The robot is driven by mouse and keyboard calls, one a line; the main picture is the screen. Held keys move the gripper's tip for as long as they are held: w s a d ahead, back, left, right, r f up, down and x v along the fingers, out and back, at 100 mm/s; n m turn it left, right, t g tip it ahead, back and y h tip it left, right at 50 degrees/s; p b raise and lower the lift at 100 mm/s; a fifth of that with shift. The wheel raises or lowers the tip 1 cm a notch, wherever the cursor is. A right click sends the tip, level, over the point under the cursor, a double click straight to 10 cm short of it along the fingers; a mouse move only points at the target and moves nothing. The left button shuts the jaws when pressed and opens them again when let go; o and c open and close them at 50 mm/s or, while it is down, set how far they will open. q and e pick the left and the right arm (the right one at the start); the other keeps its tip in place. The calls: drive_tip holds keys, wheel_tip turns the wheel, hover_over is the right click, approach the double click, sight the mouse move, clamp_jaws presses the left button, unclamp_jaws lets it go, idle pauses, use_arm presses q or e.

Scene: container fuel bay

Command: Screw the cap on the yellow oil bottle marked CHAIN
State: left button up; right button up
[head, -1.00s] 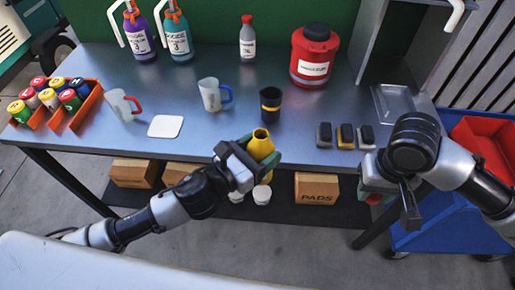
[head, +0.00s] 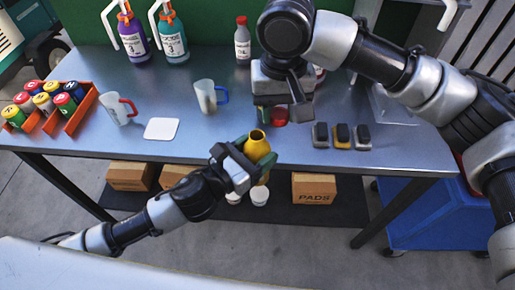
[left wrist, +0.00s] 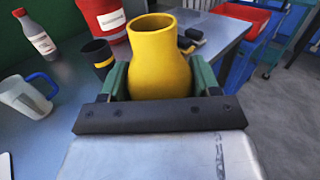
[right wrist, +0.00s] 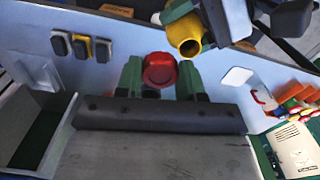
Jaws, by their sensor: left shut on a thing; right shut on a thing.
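The yellow oil bottle (head: 258,150) is open at the top, and its marking is not readable. My left gripper (head: 249,149) is shut around the bottle's body and holds it roughly upright at the table's front edge. The bottle fills the jaws in the left wrist view (left wrist: 160,60). My right gripper (head: 273,112) is shut on a red cap (head: 279,117). The cap sits between its green fingertips in the right wrist view (right wrist: 160,70). The cap is apart from the bottle mouth (right wrist: 188,46), behind and slightly right of it in the head view.
Three small blocks (head: 341,134) lie right of the bottle. A clear jug with a blue handle (head: 206,96) and a white square (head: 161,129) are to the left. A black cup with a yellow band (left wrist: 98,56) is behind the bottle. Several coloured cans stand in an orange rack (head: 80,108).

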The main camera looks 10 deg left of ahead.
sight(257, 158)
drive_tip(key=a+r, duration=0.3)
drive_tip(key=a, duration=0.1)
drive_tip(key=shift+s+r, duration=0.1)
drive_tip(key=shift+s, duration=0.2)
drive_tip(key=shift+f, duration=2.05)
drive_tip(key=shift+f, duration=0.85)
drive_tip(key=shift+f, duration=0.55)
